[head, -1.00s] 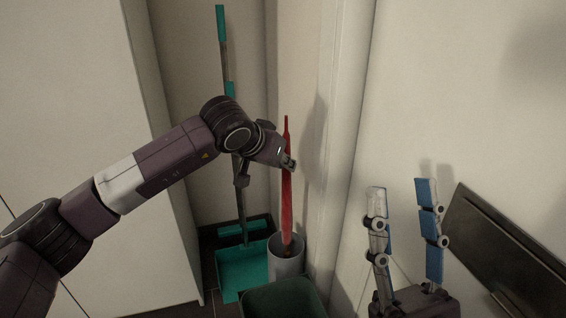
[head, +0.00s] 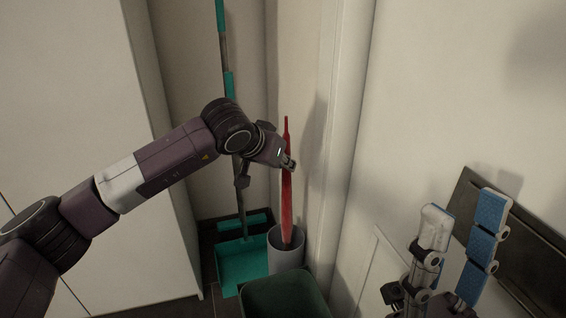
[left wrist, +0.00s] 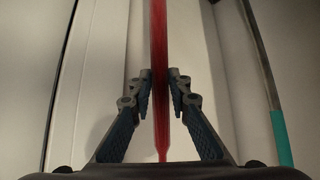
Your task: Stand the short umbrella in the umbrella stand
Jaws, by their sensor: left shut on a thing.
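A red furled umbrella (head: 287,205) stands nearly upright in the corner, its lower end inside the rim of the grey-white cylindrical umbrella stand (head: 286,258). Its bottom tip is hidden in the stand. My left gripper (head: 289,163) is at the umbrella's upper part, partly turned away in the head view. In the left wrist view the umbrella (left wrist: 160,60) runs between the two fingers of my left gripper (left wrist: 161,85), which are closed on it. My right gripper (head: 462,228) is open and empty at the lower right, its blue-padded fingers apart.
A teal dustpan (head: 240,264) and a long-handled teal broom (head: 229,85) stand left of the stand. A dark green bin (head: 285,297) is just in front of it. Walls close in behind and right. A dark panel (head: 520,235) is on the right wall.

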